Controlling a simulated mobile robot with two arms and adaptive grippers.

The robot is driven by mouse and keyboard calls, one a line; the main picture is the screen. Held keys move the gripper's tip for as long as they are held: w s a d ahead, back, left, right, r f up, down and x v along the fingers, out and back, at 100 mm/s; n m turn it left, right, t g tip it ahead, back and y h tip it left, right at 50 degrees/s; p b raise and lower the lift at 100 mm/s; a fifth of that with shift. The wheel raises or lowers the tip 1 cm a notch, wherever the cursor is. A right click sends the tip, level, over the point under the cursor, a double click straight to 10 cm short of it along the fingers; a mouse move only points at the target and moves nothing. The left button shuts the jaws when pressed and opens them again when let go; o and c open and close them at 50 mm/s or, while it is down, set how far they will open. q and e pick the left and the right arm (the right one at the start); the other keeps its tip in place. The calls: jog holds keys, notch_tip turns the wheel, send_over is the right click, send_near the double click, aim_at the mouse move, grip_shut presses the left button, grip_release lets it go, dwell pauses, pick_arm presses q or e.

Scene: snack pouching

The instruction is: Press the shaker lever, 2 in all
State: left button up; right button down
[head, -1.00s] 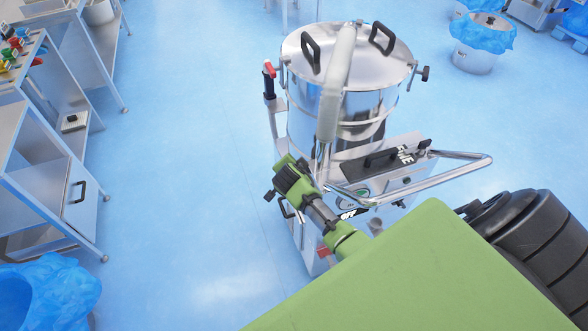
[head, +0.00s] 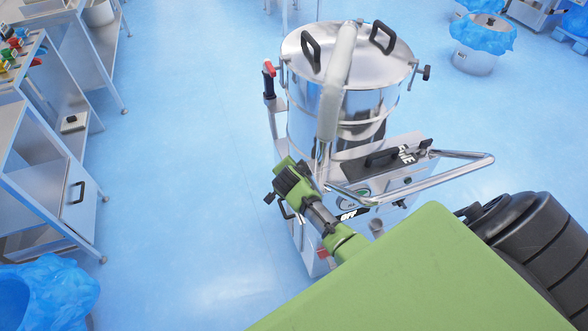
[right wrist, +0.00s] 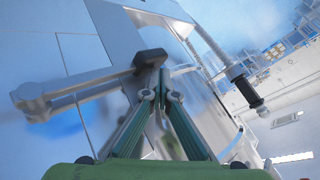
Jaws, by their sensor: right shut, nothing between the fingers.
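The shaker is a steel drum machine (head: 345,110) with a lidded top, in the middle of the head view. An upright black handle with a red top (head: 268,82) stands at its left side. My right gripper (right wrist: 155,82) is shut and empty in the right wrist view. A grey bar with a dark end (right wrist: 80,92) lies at its fingertips; I cannot tell whether they touch or whether this bar is the lever. In the head view my right wrist is at the machine's lower left, its fingertips not clear. My left gripper is not in view.
A bent steel rail (head: 440,175) sticks out at the machine's right. Steel cabinets (head: 50,180) stand at the left, with a blue-lined bin (head: 50,290) below them. Another blue-covered container (head: 480,45) is at the back right. The blue floor between is clear.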

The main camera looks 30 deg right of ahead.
jog(key=shift+f+b, duration=1.25)
jog(key=shift+f, duration=0.2)
dwell(0.9)
dwell(0.5)
jog(key=shift+r+p, duration=2.55)
jog(key=shift+r, duration=0.45)
notch_tip(320, 180, up, 5)
jog(key=p, duration=0.4)
